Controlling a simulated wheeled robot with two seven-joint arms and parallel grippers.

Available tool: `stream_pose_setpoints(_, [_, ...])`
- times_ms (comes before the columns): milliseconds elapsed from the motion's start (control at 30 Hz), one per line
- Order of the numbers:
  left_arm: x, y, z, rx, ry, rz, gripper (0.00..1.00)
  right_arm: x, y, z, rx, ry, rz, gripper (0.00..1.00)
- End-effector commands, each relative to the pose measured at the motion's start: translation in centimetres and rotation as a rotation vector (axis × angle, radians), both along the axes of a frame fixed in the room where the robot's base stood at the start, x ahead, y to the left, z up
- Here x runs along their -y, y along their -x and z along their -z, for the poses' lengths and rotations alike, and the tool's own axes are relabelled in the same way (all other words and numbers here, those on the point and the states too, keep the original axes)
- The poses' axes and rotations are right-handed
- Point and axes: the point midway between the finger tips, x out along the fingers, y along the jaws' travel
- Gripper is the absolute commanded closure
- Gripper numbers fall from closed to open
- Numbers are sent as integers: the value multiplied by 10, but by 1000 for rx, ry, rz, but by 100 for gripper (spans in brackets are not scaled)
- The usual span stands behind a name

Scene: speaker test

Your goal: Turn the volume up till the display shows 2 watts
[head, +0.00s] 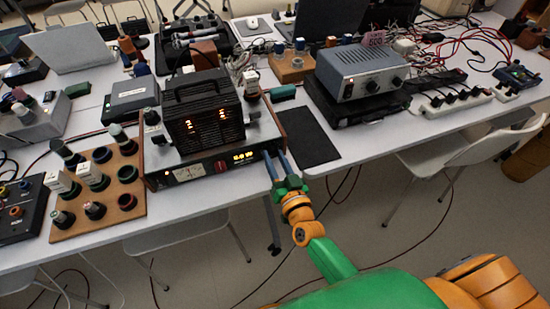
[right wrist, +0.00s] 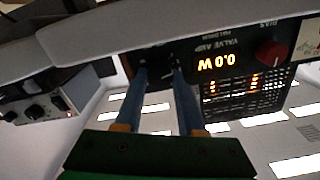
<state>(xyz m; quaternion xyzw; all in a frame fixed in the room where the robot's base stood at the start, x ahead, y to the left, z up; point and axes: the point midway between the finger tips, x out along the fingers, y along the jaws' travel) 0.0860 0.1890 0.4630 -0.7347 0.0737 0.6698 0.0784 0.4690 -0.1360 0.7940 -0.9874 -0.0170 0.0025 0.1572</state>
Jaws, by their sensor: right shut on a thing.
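The valve amp (head: 205,103) stands on the table in the head view, a dark cage with glowing valves on top. Its lit display (head: 243,156) is small there; in the right wrist view, which sees the amp upside down, the display (right wrist: 216,62) reads 0.0 W. My right gripper (head: 273,158) reaches the right end of the front panel. In the right wrist view its blue fingers (right wrist: 160,73) are shut on a dark knob by the display, mostly hidden between the fingertips. The knob's marking cannot be read. My left gripper is not in view.
A red knob (right wrist: 270,53) marked BIAS and a meter (head: 187,173) sit on the same panel. A wooden board (head: 97,211) with several knobs or parts stands left. A grey power supply (head: 361,70) stands right, past a black mat (head: 307,136).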

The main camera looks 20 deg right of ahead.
Motion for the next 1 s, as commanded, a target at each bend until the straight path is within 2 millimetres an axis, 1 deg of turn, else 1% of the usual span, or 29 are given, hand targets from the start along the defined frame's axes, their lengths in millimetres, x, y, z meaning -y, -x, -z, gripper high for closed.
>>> stream_pose_setpoints(200, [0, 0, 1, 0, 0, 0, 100, 0, 0, 1, -8, -164, -1, 100])
stream_pose_setpoints(500, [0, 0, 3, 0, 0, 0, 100, 0, 0, 1, -13, -310, -1, 100])
stream_pose_setpoints(733, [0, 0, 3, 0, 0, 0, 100, 0, 0, 1, -15, -359, 0, 100])
stream_pose_setpoints(1000, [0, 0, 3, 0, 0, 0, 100, 0, 0, 1, -15, -367, 0, 100])
